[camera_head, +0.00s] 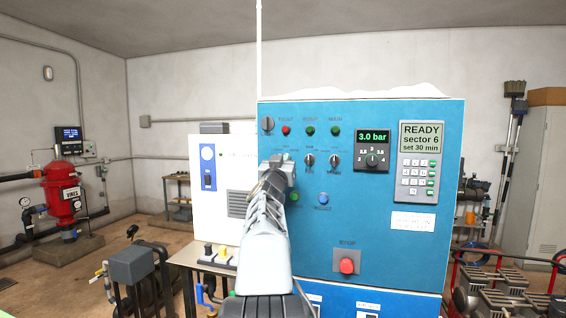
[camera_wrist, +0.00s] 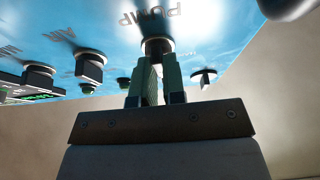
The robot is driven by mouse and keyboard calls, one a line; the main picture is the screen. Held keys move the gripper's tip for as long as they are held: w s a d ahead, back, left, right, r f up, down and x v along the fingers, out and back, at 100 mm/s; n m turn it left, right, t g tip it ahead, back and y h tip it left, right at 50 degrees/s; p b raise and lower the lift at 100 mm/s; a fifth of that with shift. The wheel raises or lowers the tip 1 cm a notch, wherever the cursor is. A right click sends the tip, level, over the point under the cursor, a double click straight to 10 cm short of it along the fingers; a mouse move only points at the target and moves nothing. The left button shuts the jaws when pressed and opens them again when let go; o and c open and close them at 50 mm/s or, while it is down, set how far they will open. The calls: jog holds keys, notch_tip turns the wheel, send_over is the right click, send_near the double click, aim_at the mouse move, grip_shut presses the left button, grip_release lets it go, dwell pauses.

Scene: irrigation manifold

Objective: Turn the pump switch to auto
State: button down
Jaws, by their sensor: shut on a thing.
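The pump switch (camera_wrist: 156,48) is a dark round knob on the blue panel, under the word PUMP, which appears inverted in the wrist view. My gripper (camera_wrist: 157,78) is shut on this knob, with one green-grey finger on each side. In the head view my gripper (camera_head: 277,168) reaches the left part of the blue control cabinet (camera_head: 390,260) and hides the pump switch. The switch's pointer and its position marks cannot be made out.
Two black selector knobs, a left one (camera_head: 308,160) and a right one (camera_head: 333,161), sit close to the right of my gripper. A blue button (camera_head: 323,198) and red stop button (camera_head: 346,266) are lower. A pressure dial (camera_head: 372,160) and keypad (camera_head: 416,178) are farther right.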

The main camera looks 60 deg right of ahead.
jog(key=shift+r+m, duration=0.25)
jog(key=shift+m, duration=0.05)
jog(key=m+g+p, duration=0.2)
jog(key=m, duration=0.2)
jog(key=m+g+p, duration=0.1)
jog(key=m+g, duration=0.1)
jog(key=m, duration=0.2)
jog(key=m+g+p, duration=0.2)
jog(key=m, duration=0.1)
jog(key=shift+a+r+m+p, duration=0.1)
jog(key=shift+r+m+p, duration=0.1)
jog(key=shift+m+p, duration=0.2)
jog(key=shift+m+g, duration=0.3)
jog(key=c, duration=1.2)
grip_release()
jog(key=shift+w+f, duration=0.15)
jog(key=shift+f, duration=0.05)
jog(key=shift+d+f, duration=0.1)
jog(key=shift+d, duration=0.2)
jog(key=b+v, duration=0.5)
jog(key=v, duration=0.9)
